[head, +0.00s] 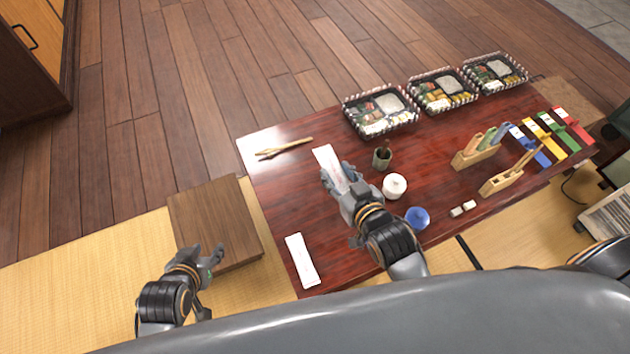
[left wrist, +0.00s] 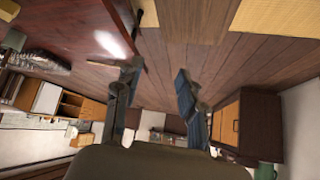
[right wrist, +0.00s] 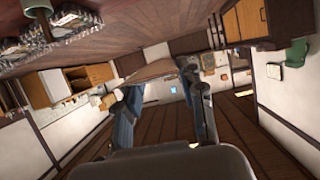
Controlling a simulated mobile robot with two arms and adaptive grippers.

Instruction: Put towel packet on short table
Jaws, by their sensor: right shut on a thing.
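A white towel packet with faint print (head: 327,158) is held in my right gripper (head: 338,180) over the left part of the dark red table (head: 330,230). The gripper is shut on it and hides its near part. I cannot tell whether the packet touches the table. A second white packet (head: 301,260) lies flat at the red table's near left corner. The small brown wooden table (head: 205,205) stands left of the red table. My left gripper (head: 207,262) is open and empty near the small table's front edge; its spread fingers show in the left wrist view (left wrist: 155,85).
Near the right gripper are a dark green cup (head: 382,158), a white lidded pot (head: 394,186) and a blue bowl (head: 417,218). Chopsticks (head: 285,149) lie at the far left. Bento trays (head: 383,125) line the far edge. The small table's visible top is bare.

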